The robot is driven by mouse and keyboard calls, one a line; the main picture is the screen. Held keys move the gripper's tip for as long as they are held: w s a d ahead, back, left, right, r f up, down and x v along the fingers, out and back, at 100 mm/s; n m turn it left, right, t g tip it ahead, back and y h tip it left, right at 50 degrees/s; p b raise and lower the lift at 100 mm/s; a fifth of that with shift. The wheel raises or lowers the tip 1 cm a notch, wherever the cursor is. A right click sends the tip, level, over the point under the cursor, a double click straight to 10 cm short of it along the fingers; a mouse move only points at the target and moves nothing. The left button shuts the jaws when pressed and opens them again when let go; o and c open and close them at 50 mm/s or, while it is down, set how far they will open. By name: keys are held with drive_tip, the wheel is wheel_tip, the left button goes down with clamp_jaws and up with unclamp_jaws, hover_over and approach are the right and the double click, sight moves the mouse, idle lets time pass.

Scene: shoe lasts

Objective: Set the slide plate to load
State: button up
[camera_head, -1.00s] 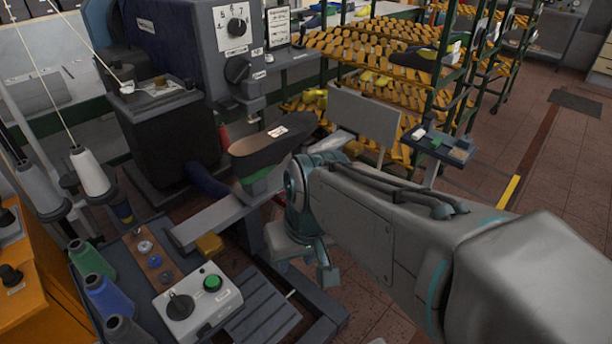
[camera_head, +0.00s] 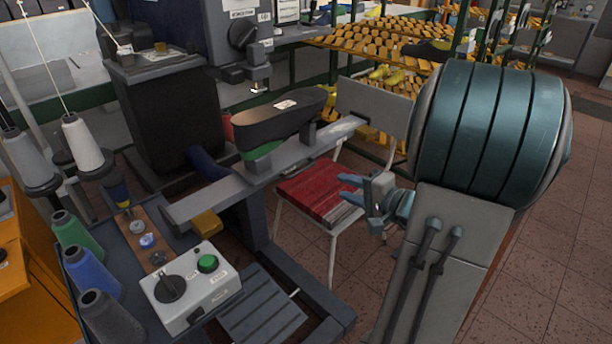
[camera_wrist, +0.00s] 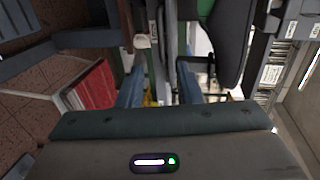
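A long grey bar (camera_head: 215,200), which looks like the slide plate, lies across the stand with a yellow block (camera_head: 207,223) under its near end. A shoe last (camera_head: 280,117) with a dark sole facing up and a green part below sits above the bar; its dark sole (camera_wrist: 232,45) seems to show in the wrist view. My gripper (camera_head: 348,188) is right of the bar, in front of the red chair, apart from both. In the wrist view its two blue fingers (camera_wrist: 160,90) are spread with nothing clearly held between them.
A control box (camera_head: 190,285) with a black knob and green button stands at the near left beside thread spools (camera_head: 88,268). Racks of yellow pieces (camera_head: 385,35) stand behind. Floor is clear at right.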

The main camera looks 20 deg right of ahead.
drive_tip(key=p, duration=0.2)
approach(285, 160)
drive_tip(key=w+f, duration=0.3)
drive_tip(key=shift+w+d+f, duration=0.3)
drive_tip(key=shift+w+f, duration=0.05)
clamp_jaws()
